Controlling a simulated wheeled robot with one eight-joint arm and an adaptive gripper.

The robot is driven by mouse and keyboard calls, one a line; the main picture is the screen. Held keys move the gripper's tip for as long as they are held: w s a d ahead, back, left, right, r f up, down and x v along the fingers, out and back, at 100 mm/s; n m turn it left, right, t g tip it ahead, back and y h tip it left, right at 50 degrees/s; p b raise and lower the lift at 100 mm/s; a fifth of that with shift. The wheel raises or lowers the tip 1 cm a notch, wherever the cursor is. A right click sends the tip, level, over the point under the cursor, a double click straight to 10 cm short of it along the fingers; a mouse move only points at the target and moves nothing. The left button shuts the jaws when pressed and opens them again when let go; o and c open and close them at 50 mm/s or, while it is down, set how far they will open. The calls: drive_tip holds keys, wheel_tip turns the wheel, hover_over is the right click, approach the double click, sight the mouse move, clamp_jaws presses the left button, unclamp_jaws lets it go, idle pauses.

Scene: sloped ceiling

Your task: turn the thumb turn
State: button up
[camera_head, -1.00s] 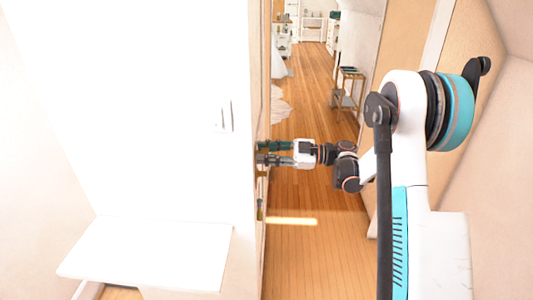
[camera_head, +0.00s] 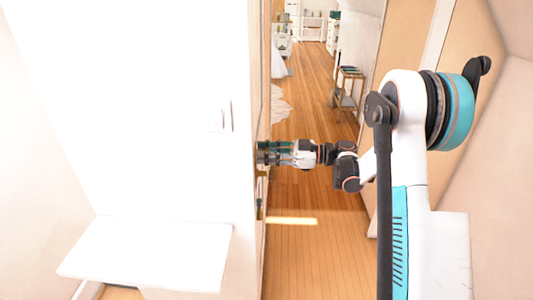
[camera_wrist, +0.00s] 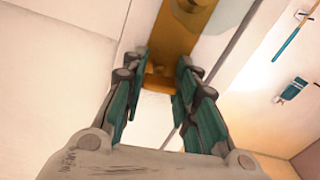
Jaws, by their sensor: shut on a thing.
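The thumb turn (camera_wrist: 160,80) is a small brass-coloured piece on a long brass plate (camera_wrist: 183,22), at the top middle of the wrist view. My gripper (camera_wrist: 163,72) has its teal fingers on both sides of the thumb turn and is shut on it. The fingers hide part of it. In the head view my gripper (camera_head: 263,153) reaches left to the door's edge, where the thumb turn is too small and covered to make out.
A white panel (camera_head: 150,90) fills the left of the head view, with a white shelf (camera_head: 150,252) low in front. Wooden floor (camera_head: 305,205) lies open beyond the door edge. A small wooden stand (camera_head: 349,90) is farther back.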

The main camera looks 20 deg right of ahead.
drive_tip(key=o, duration=1.1)
drive_tip(key=shift+c, duration=0.2)
drive_tip(key=v, duration=1.2)
